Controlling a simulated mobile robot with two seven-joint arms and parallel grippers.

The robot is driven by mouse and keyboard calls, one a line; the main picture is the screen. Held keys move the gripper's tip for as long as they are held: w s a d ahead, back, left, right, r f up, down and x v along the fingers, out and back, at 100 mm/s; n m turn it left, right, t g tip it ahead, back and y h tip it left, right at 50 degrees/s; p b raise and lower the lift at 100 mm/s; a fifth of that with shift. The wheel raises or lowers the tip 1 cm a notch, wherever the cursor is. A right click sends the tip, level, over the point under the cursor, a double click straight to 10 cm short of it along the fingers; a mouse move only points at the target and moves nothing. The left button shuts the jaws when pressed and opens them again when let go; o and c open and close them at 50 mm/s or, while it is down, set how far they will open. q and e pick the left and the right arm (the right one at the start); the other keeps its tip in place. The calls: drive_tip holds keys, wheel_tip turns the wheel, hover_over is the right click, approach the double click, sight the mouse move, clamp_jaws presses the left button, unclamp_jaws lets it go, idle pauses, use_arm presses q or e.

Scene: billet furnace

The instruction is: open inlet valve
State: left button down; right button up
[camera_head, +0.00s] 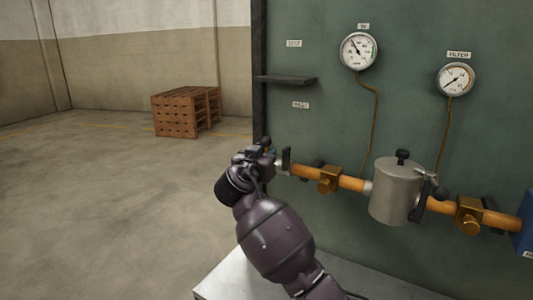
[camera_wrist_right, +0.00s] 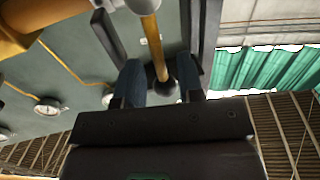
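The inlet valve is at the left end of the orange pipe (camera_head: 350,183) on the green panel, mostly hidden by my right gripper in the head view. Its dark ball knob (camera_head: 266,142) shows just above the gripper. In the right wrist view the valve's yellow lever (camera_wrist_right: 153,45) ends in a dark ball knob (camera_wrist_right: 166,88) between the two fingers. My right gripper (camera_head: 267,156) is at the valve; in the wrist view the gripper (camera_wrist_right: 160,85) is open around the lever, with a gap on the left side. Contact on the right side is unclear. My left gripper is out of view.
A grey filter canister (camera_head: 396,192) and brass fittings (camera_head: 329,180) sit along the pipe to the right. Two gauges (camera_head: 358,50) hang above. A small dark shelf (camera_head: 287,80) juts from the panel's left. Wooden pallets (camera_head: 186,112) stand far back; the floor at left is clear.

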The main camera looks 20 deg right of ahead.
drive_tip(key=shift+x, duration=1)
clamp_jaws()
